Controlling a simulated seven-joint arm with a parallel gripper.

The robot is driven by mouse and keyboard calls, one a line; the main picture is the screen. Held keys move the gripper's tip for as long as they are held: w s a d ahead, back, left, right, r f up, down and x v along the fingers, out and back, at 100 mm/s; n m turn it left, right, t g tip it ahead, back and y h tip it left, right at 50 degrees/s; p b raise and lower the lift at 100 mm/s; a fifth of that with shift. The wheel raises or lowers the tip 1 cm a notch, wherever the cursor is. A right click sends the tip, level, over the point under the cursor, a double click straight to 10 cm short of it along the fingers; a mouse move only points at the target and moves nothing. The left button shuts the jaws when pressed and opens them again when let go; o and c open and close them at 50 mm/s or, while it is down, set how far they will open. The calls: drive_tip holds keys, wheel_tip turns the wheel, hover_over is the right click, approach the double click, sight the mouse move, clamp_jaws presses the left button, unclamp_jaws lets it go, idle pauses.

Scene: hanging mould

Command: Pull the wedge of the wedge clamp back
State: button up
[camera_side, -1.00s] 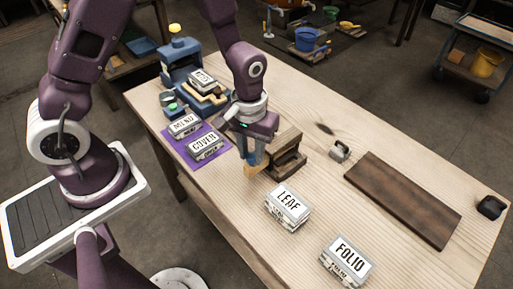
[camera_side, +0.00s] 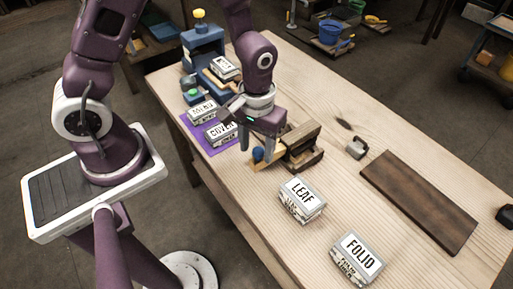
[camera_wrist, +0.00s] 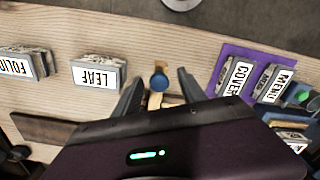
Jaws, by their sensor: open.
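The wedge clamp (camera_side: 303,146) is a brown wooden block on the table in the side view. Its light wooden wedge (camera_side: 256,166) sticks out from the clamp's left side and carries a blue round knob (camera_side: 258,154). My gripper (camera_side: 256,151) is open at the knob, with a finger on either side in the picture. In the wrist view the blue knob (camera_wrist: 159,81) shows between the two spread fingers, with gaps on both sides. The wedge (camera_wrist: 155,100) is partly seen below it; my gripper body hides most of the clamp.
Type blocks LEAF (camera_side: 302,198) and FOLIO (camera_side: 357,260) stand in front. COVER (camera_side: 221,132) and MENU (camera_side: 203,112) sit on a purple mat (camera_side: 196,139). A dark board (camera_side: 420,203) and small grey metal piece (camera_side: 357,147) lie right. A blue machine (camera_side: 203,50) stands behind.

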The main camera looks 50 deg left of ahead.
wheel_tip(320, 180, up, 6)
drive_tip(key=shift+r, duration=0.1)
drive_tip(key=shift+r, duration=0.3)
drive_tip(key=s+a+r+m+t, duration=0.2)
drive_tip(key=s+r, duration=0.4)
drive_tip(key=r, duration=0.2)
drive_tip(key=s+a+r+m+t, duration=0.2)
drive_tip(key=s+r, duration=0.4)
drive_tip(key=r, duration=0.3)
drive_tip(key=shift+s+a+r+m+t, duration=0.25)
drive_tip(key=shift+a+t, duration=0.2)
drive_tip(key=shift+t, duration=0.35)
